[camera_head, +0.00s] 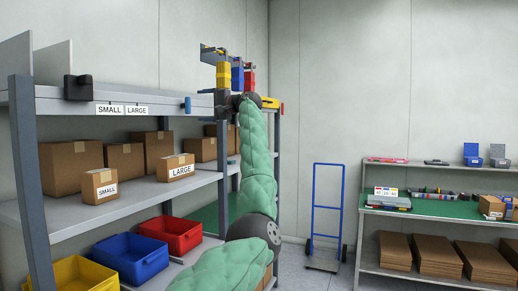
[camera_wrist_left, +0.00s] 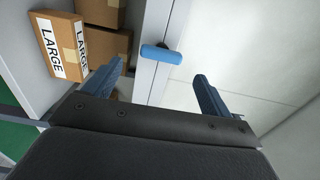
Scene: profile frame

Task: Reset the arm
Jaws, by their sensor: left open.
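My left arm (camera_head: 258,165), in a green padded cover, reaches up in the middle of the head view. Its left gripper (camera_head: 222,104) is at the height of the upper shelf's front edge, near the shelf's right end. In the left wrist view the gripper (camera_wrist_left: 157,88) shows two dark blue fingers spread apart, with nothing between them. A small blue piece (camera_wrist_left: 160,53) on the white shelf edge lies just beyond the fingers; it also shows in the head view (camera_head: 187,104). My right gripper is not in view.
The shelf rack (camera_head: 32,180) holds a SMALL box (camera_head: 99,187), a LARGE box (camera_head: 176,168) and plain cartons. Yellow, blue (camera_head: 130,257) and red (camera_head: 171,234) bins sit below. A blue hand truck (camera_head: 327,215) and a green-topped workbench (camera_head: 440,207) stand to the right.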

